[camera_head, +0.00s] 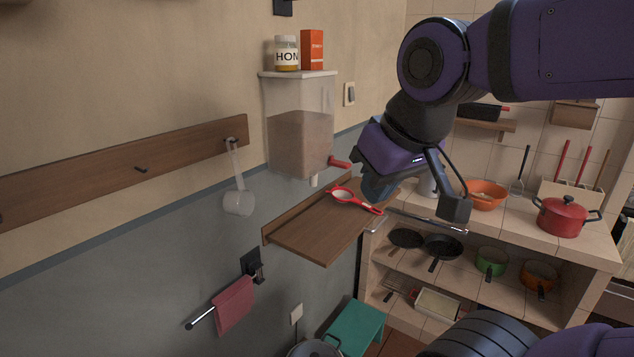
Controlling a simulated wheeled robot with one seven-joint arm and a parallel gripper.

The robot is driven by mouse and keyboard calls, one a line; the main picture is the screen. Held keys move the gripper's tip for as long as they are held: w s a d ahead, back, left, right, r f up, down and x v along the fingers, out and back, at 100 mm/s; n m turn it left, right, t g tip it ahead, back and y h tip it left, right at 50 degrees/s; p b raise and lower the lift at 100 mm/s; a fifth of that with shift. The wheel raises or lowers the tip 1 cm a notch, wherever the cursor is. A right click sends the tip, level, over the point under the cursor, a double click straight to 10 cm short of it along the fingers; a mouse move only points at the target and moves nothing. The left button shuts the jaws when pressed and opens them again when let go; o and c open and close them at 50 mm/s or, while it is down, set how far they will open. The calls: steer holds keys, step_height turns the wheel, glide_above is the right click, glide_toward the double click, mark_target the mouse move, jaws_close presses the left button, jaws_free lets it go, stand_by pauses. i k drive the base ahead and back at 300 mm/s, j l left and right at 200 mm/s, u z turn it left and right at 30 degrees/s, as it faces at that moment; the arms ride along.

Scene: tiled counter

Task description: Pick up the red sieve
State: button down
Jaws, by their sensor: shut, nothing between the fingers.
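The red sieve (337,192) lies on the brown wooden wall shelf (300,235). Its round rim with a pale mesh is at the left, and its red handle points right and toward the shelf's right edge. My gripper (372,196) comes down from the upper right and is just right of the sieve's bowl, over or beside the handle in the picture. It is shut with nothing in it. I cannot tell its height above the handle or whether it touches it. The hand hides part of the shelf's far right side.
A grain dispenser (300,125) with a red knob (340,164) hangs just above the shelf, with a jar (287,54) and an orange box (312,50) on top. The tiled counter (510,235) holds a red pot (563,216).

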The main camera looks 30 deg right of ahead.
mark_target(342, 194)
steer(key=l, duration=0.3)
steer(key=k+l, duration=0.15)
steer(key=l, duration=1.35)
steer(key=i+l, duration=0.2)
steer(key=i, duration=0.15)
steer(key=i+l, duration=0.15)
steer(key=i, duration=0.25)
